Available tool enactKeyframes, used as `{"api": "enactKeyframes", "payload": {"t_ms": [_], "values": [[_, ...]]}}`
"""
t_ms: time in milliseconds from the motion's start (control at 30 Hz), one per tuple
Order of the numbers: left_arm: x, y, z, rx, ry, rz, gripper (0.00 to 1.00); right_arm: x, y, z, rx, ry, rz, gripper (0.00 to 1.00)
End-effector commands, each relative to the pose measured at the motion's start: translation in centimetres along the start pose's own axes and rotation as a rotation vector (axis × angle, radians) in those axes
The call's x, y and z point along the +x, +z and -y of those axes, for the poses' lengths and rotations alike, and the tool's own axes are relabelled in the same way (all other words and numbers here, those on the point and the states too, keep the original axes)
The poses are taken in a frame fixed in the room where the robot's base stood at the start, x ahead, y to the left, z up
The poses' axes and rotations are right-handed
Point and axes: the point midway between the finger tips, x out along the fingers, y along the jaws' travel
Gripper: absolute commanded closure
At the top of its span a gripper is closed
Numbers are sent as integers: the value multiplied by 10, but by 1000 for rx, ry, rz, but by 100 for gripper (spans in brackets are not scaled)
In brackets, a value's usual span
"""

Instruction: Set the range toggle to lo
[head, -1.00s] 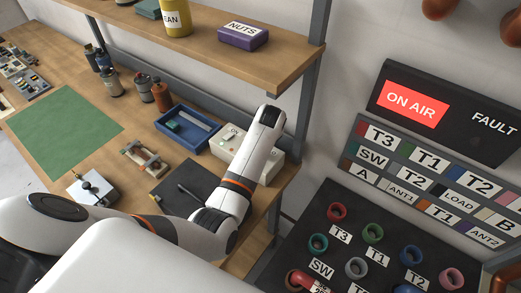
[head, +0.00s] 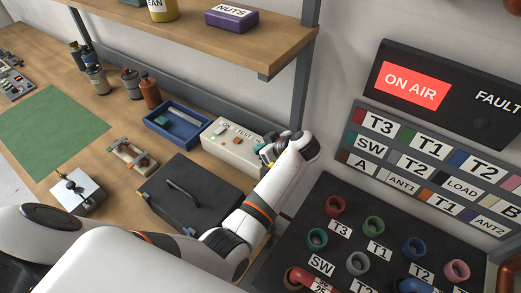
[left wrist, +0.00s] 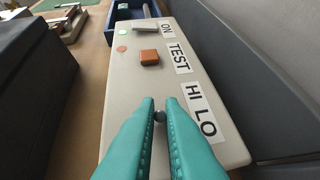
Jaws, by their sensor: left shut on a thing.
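The pale test box (head: 232,153) stands on the bench, and it also fills the middle of the left wrist view (left wrist: 128,88). The range toggle (left wrist: 160,116) is a small grey knob beside the HI and LO labels (left wrist: 201,112). My left gripper (left wrist: 160,103) has its teal fingers shut around this knob; in the head view the gripper (head: 268,152) is at the right end of the box. The fingers hide most of the lever, so I cannot tell which way it leans. My right gripper is not in view.
An orange-brown rocker switch (left wrist: 149,57) sits by the TEST label. A black case (head: 190,205) stands close in front of the box. A blue tray (head: 160,133) is to its left. A patch panel (head: 340,255) with coloured rings stands at the right.

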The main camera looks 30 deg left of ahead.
Motion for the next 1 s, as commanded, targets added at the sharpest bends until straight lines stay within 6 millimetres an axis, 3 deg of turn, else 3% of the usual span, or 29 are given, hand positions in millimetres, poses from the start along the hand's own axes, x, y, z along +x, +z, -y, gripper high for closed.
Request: {"api": "enactKeyframes", "payload": {"t_ms": [467, 500, 600, 1000], "values": [[0, -1, 0, 3, 3, 11, 100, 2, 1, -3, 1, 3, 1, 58], [0, -1, 0, 3, 3, 11, 86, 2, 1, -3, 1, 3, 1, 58], [0, -1, 0, 3, 3, 11, 71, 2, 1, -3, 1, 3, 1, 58], [-1, 6, 0, 2, 1, 11, 71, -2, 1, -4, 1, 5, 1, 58]]}}
